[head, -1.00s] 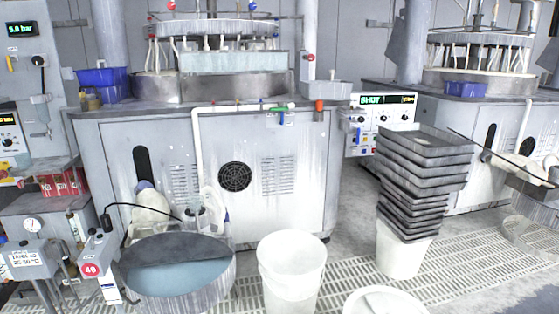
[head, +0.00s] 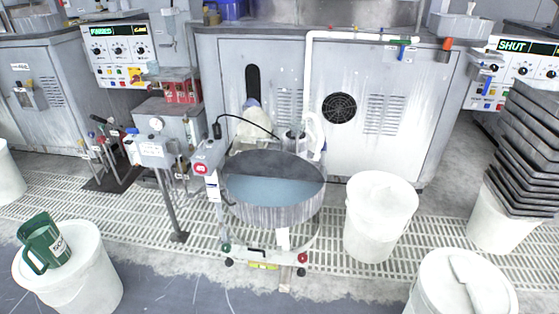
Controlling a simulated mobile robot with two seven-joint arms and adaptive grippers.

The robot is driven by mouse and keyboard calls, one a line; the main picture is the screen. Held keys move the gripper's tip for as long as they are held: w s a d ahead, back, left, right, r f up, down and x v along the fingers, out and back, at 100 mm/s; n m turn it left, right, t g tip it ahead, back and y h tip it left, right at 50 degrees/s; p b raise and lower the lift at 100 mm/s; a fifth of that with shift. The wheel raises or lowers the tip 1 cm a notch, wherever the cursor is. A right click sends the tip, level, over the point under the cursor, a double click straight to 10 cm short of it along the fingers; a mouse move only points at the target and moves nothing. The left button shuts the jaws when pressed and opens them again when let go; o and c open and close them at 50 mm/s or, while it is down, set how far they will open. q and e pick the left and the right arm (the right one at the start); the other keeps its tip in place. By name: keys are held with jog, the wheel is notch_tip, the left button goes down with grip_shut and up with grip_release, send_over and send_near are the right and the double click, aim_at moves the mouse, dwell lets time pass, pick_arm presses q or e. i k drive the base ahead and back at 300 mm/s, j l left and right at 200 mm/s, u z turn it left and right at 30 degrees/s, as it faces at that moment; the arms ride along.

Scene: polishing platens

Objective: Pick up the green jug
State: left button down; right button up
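The green jug (head: 44,244) is in the lower left of the head view. It stands, looking slightly tilted, on the lid of a white bucket (head: 88,262). Its handle is on its left side, and a white label shows on its right side. No gripper is near it in this view. Neither of my grippers is in view.
A round tank of bluish liquid (head: 275,205) stands in the middle on a wheeled frame. White buckets (head: 380,225) and (head: 462,285) stand to its right, with a stack of black trays (head: 530,145) at the far right. Grating covers the floor between.

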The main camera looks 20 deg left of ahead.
aim_at(40, 236)
jog(key=u, duration=2.35)
